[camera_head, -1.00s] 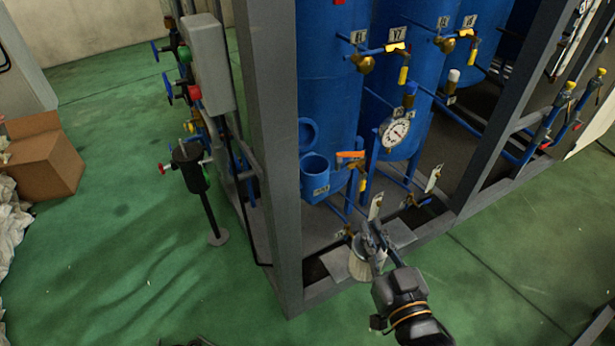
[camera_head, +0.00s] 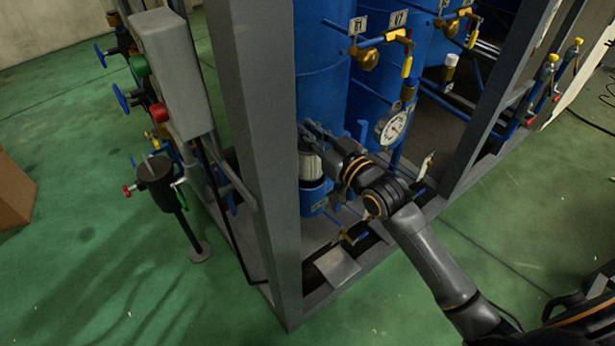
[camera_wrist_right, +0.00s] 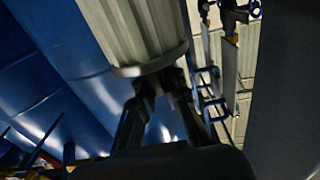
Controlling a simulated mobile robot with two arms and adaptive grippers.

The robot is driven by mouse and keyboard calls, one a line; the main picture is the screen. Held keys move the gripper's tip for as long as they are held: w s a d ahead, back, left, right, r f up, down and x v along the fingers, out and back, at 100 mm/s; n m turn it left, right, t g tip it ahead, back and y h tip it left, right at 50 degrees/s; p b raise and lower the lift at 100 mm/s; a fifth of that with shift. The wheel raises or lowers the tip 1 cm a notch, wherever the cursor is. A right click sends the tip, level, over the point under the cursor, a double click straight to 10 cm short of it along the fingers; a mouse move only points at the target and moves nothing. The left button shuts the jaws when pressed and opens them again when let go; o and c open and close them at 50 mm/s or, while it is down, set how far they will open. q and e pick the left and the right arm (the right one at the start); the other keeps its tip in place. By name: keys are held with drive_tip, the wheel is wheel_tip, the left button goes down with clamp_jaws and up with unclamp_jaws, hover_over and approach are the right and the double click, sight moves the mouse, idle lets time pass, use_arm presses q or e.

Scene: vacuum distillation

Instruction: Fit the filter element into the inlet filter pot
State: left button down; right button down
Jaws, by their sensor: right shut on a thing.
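The filter element (camera_head: 311,166) is a pale ribbed cylinder, upright in the head view. My right gripper (camera_head: 315,136) is shut on its upper end. The element also fills the top of the right wrist view (camera_wrist_right: 130,30), with the fingers (camera_wrist_right: 160,88) at its end rim. The blue inlet filter pot (camera_head: 314,198) is mounted low on the rig, directly below the element in the picture. Whether the element's lower end is above or inside the pot mouth is hard to tell. The pot's lid is hidden behind the gripper. My left gripper is not in view.
A grey frame post (camera_head: 258,150) stands close left of the pot. A pressure gauge (camera_head: 393,128) and yellow-handled valves (camera_head: 406,66) are to the right. A bare plate (camera_head: 337,266) lies below. Blue tanks (camera_head: 322,60) stand behind. Green floor is clear in front.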

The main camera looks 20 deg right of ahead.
sight(309, 171)
wheel_tip(309, 171, down, 12)
drive_tip(key=shift+w+f+b, duration=0.1)
drive_tip(key=shift+f+b, duration=0.05)
drive_tip(key=shift+b, duration=0.45)
drive_tip(key=c, duration=1.4)
unclamp_jaws()
drive_tip(key=shift+f, duration=0.15)
drive_tip(key=v, duration=1.2)
